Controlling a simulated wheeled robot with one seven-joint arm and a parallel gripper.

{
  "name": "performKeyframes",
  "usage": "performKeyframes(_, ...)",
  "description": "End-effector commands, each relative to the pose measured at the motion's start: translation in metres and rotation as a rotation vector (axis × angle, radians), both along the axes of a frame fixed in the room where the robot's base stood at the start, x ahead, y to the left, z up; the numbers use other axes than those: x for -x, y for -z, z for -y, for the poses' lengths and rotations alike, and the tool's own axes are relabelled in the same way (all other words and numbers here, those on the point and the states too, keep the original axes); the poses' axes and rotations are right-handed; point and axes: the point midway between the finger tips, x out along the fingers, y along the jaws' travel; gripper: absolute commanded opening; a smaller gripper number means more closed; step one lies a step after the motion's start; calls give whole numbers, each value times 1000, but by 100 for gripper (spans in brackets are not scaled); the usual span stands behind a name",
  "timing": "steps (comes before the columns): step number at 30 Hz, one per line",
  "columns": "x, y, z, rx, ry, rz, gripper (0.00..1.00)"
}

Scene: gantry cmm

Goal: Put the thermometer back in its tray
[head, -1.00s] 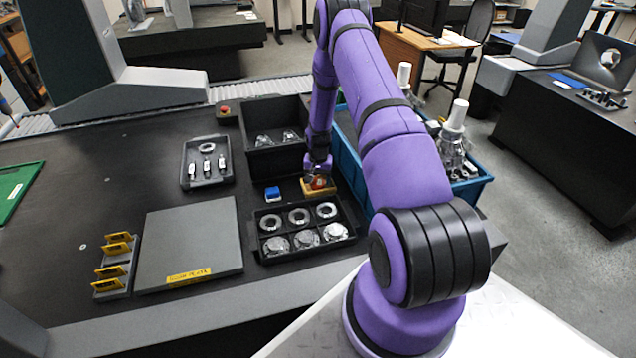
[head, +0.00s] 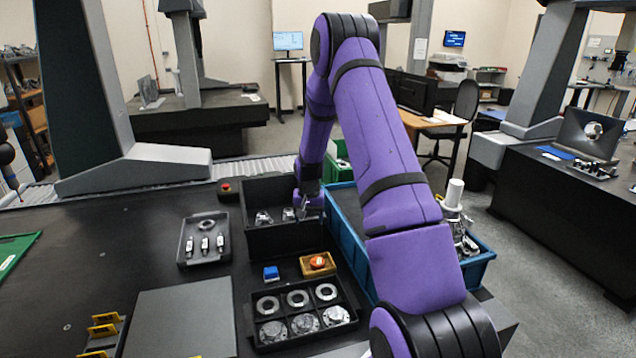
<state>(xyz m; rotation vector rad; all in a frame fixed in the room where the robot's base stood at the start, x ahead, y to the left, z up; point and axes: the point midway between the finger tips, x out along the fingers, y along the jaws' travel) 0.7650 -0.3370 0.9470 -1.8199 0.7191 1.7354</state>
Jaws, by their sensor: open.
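A small orange-red object with a pale mark (head: 317,262), which looks to be the thermometer, sits within a small yellow tray (head: 331,268). It is too small to tell how exactly it lies. My gripper (head: 311,211) is open and well clear of it, higher up in the picture, by the right side of the black bin. The fingertips are small and partly blend with the dark bin. I see nothing between them.
A black tray of rings and metal parts (head: 259,338) is in front. The black bin (head: 263,182) is behind, a teal crate (head: 483,271) to the right. A grey plate (head: 180,320) lies left.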

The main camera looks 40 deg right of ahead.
Motion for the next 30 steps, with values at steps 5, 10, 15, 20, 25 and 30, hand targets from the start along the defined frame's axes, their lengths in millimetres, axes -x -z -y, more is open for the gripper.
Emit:
performKeyframes(5, 2, -68, -29, 23, -70, 36, 67)
performKeyframes(10, 12, -125, -58, 41, -135, 66, 67)
performKeyframes(15, 28, -177, -87, 59, -200, 98, 67)
performKeyframes(20, 50, -221, -115, 75, -260, 128, 67)
performKeyframes(25, 78, -262, -143, 90, -324, 161, 67)
performKeyframes(30, 110, -297, -170, 104, -388, 195, 67)
